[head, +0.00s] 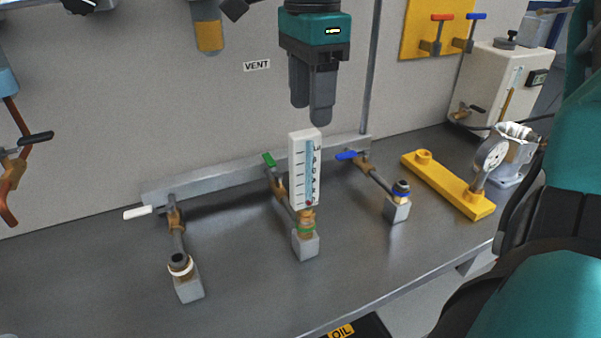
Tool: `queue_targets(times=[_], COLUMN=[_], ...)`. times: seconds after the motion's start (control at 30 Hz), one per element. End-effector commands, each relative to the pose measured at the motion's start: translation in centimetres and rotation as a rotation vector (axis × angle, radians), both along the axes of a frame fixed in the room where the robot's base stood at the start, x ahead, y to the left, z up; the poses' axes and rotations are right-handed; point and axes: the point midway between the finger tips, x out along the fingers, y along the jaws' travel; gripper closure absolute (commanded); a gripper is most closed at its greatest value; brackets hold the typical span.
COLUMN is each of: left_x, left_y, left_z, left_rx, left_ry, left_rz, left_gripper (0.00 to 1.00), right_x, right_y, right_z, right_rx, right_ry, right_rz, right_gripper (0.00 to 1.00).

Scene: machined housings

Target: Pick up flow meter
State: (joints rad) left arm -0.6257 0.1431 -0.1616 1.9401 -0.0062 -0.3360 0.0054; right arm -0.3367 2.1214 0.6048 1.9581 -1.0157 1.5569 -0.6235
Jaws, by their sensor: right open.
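The flow meter (301,170) is a white upright plate with a scale and a blue tube. It stands on a brass fitting with a green ring (306,225), on the middle grey block (306,246). My right gripper (310,110) has a teal body and dark fingers pointing down. In the picture it hangs just above the flow meter's top, apart from it. The fingers partly overlap in this view, and nothing shows between them. My left gripper is not in view.
Capped pipe ends on grey blocks stand left (190,288) and right (397,210). Lever valves line the rail (225,182) behind. A yellow bar (440,183) bears a round gauge (492,154) at right. The front bench top is mostly clear.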

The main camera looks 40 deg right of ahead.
Motion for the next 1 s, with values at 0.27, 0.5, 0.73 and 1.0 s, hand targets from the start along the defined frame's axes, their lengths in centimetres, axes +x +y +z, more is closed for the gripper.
queue_targets(times=[0.27,0.5,0.73,1.0], left_x=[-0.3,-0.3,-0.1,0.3], left_y=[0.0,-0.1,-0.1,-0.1], left_z=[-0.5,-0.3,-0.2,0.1], left_rx=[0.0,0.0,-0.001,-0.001], left_ry=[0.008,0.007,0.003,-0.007], left_rz=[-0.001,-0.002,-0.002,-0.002], left_gripper=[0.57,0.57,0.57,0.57], right_x=[0.0,0.5,0.8,0.8], right_y=[0.0,0.0,0.0,0.0], right_z=[-3.6,-5.9,-8.6,-8.9], right_rx=[0.001,0.002,0.003,0.001], right_ry=[0.001,0.005,0.001,-0.001], right_rz=[0.0,0.0,-0.001,0.0], right_gripper=[0.47,0.47,0.47,0.47])
